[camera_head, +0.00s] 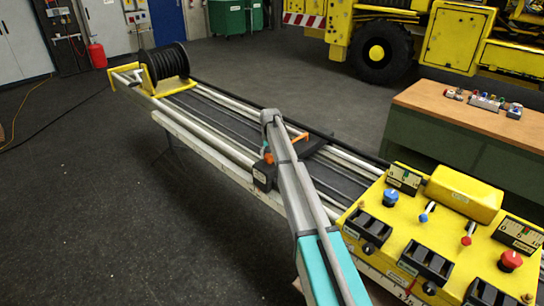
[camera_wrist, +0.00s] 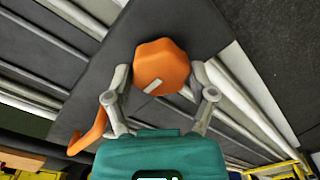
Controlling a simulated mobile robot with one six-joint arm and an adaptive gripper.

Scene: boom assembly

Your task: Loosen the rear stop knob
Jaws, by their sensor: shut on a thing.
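The rear stop knob is a faceted orange knob (camera_wrist: 163,62) with a short white mark, at the upper middle of the wrist view. It sits on a dark stop plate (camera_wrist: 118,45) that lies across the rails. The two grey fingers of my gripper (camera_wrist: 160,75) are closed on its left and right sides. In the head view a bit of the orange knob (camera_head: 268,157) shows beside my arm, at the dark stop carriage on the boom. My arm hides most of the gripper there.
An orange hooked lever (camera_wrist: 92,135) stands at the left of the knob in the wrist view. A black cable reel (camera_head: 163,62) sits at the far end of the boom. A yellow control panel (camera_head: 425,235) with knobs stands at lower right, beside a wooden-topped bench (camera_head: 440,108).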

